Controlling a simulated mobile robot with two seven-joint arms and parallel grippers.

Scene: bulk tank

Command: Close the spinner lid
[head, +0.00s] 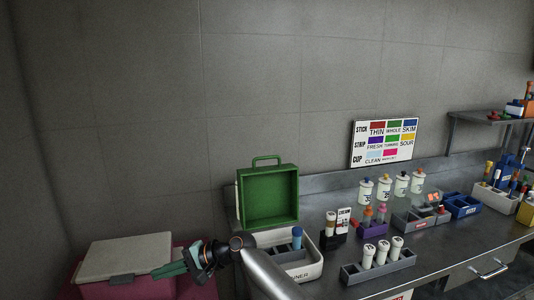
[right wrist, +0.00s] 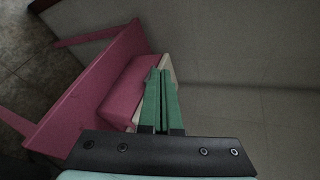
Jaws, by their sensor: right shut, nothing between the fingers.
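The spinner (head: 302,272) is a white box on the counter, its label partly hidden by my arm. Its green lid (head: 270,197) stands upright and open at the back, with a handle on top. A blue-capped tube (head: 297,237) stands inside the box. My right gripper (head: 156,272) is shut and empty, left of the spinner, with its green fingers pointing left in front of a pale-lidded pink box. In the right wrist view its fingers (right wrist: 162,72) lie together. I cannot tell whether they touch the pink box. My left gripper is not in view.
The pink box (head: 98,290) with a pale lid (head: 125,257) stands at the left. Right of the spinner are a grey rack (head: 378,268) with white tubes, a purple holder (head: 371,229) and several bottles. A colour chart (head: 384,143) leans at the back.

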